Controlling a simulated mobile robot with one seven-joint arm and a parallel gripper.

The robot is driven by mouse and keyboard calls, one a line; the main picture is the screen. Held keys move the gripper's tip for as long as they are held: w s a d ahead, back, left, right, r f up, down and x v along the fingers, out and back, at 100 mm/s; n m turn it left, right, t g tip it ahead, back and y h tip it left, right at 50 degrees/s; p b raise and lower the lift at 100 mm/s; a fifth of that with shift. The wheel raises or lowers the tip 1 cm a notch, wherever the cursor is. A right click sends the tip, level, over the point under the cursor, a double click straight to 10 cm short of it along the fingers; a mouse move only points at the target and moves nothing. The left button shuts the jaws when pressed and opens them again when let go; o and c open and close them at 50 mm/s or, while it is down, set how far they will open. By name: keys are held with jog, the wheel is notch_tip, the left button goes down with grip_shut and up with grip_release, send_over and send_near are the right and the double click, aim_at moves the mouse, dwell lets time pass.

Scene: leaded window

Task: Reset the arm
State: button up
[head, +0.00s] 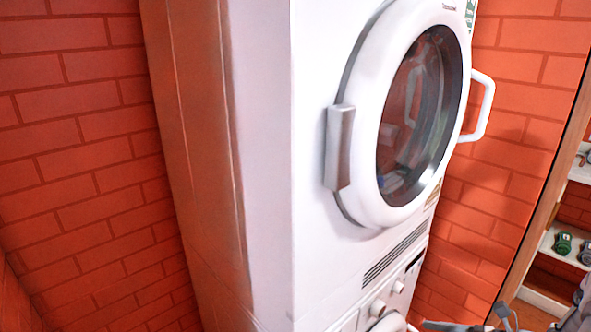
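Part of my gripper (500,318) and arm shows in grey at the bottom right corner of the head view. It is cut off by the lower edge, and I cannot tell whether its fingers are apart or together. I see nothing clearly held in it. It appears below and to the right of a white front-loading machine, apart from the round door as far as I can see.
The tall white machine (262,150) fills the middle, its round glass door (420,115) closed or nearly so. A white handle (484,105) juts out at right. Red brick walls (75,150) stand behind. Shelves (545,303) with small green jars (563,243) are at far right.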

jog(key=s+a+r+n+g+h+p, duration=0.1)
jog(key=s+a+r+n+h, duration=0.3)
jog(key=r+n, duration=0.5)
jog(key=s+a+r+n+h+p, duration=0.3)
jog(key=s+a+r+n+h, duration=0.1)
jog(key=a+r+n, duration=0.5)
jog(key=s+a+r+n+g+h+p, duration=0.1)
jog(key=s+a+r+n+h+p, duration=0.1)
jog(key=a+r+n, duration=0.4)
notch_tip(320, 180, up, 7)
jog(key=s+n+h, duration=0.1)
jog(key=s+n, duration=0.1)
jog(key=n, duration=0.3)
jog(key=shift+s+a+f+g+h, duration=0.15)
jog(key=shift+g+h, duration=0.15)
jog(key=shift+h, duration=0.1)
